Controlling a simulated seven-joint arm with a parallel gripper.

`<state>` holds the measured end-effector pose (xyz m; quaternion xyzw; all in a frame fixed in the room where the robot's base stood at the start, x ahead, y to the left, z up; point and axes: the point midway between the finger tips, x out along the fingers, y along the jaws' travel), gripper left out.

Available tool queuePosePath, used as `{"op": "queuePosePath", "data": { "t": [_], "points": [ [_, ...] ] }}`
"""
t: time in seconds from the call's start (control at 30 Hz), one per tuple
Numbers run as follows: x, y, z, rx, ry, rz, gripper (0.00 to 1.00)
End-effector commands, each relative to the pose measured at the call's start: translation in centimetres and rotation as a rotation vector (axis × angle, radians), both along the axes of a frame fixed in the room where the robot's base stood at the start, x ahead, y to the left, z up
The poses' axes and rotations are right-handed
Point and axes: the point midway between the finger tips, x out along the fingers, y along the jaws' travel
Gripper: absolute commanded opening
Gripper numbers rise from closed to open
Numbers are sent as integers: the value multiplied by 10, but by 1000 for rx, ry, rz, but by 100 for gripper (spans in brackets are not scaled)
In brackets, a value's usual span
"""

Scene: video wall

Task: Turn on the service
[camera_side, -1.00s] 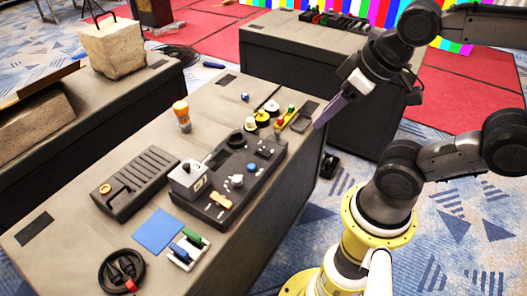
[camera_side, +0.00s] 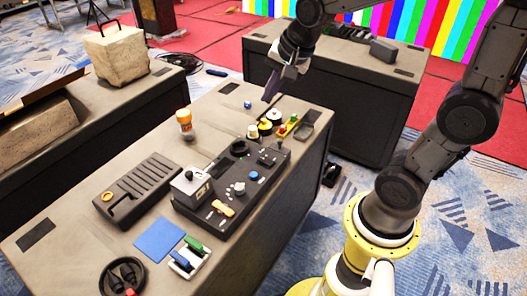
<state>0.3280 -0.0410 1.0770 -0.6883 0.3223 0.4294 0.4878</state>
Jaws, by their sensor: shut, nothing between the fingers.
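A dark control panel (camera_side: 228,225) lies on the grey table. It carries a blue round button (camera_side: 254,176), a white knob (camera_side: 239,188), an orange piece (camera_side: 222,208), a black round part (camera_side: 239,148) and a grey-white box (camera_side: 190,186) on its left end. I cannot tell which control is the service one, or its setting. My gripper (camera_side: 270,98) is shut and empty, pointing down above the table's far part, beyond the panel and apart from it. A small blue item (camera_side: 247,104) lies to the left of the fingertips.
Near the gripper are yellow and white round pieces (camera_side: 265,127) and a yellow strip with red and green parts (camera_side: 287,127).

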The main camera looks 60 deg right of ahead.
Motion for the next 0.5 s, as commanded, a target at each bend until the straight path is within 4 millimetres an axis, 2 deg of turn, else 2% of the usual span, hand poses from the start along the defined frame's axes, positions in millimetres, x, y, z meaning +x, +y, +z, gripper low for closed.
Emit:
{"op": "queuePosePath", "data": {
  "t": [0.1, 0.2, 0.4, 0.5],
  "points": [
    [23, -18, -30, 52, 65, -128, 0],
    [36, -32, -56, 82, 116, -206, 0],
    [42, -54, -101, 106, 217, -272, 0],
    [39, -59, -116, 113, 254, -289, 0]
  ]
}}
